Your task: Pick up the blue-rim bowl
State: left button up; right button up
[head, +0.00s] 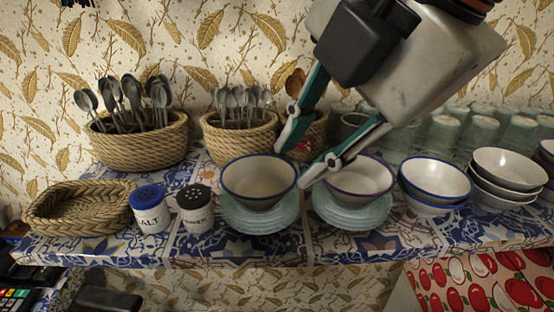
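A white bowl with a dark blue rim (256,179) sits on a stack of pale glass saucers (262,218) near the middle of the tiled shelf. My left gripper (292,166) reaches down from the upper right and is open, with its two fingers apart. One fingertip is near the bowl's back right rim, the other just off its right side. I cannot tell if either touches. Another blue-rim bowl (436,178) is farther right, on top of a similar bowl. My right gripper is not in view.
A purple-rim bowl (362,177) on saucers (352,211) stands close to the right, partly behind a finger. Salt (151,211) and dark-lid (195,212) shakers stand left. Spoon baskets (240,137) and glasses (478,133) stand behind. White bowls (500,186) are stacked right.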

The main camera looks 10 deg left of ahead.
aim_at(279, 193)
pick_arm(q)
jog(key=x, duration=0.4)
jog(key=s+b+x, duration=0.1)
jog(key=x, duration=0.1)
jog(key=shift+w+f, duration=0.1)
jog(key=shift+f, duration=0.45)
jog(key=shift+w+a+f, duration=0.1)
jog(key=shift+w+f, duration=0.05)
jog(key=shift+f, duration=0.25)
grip_shut()
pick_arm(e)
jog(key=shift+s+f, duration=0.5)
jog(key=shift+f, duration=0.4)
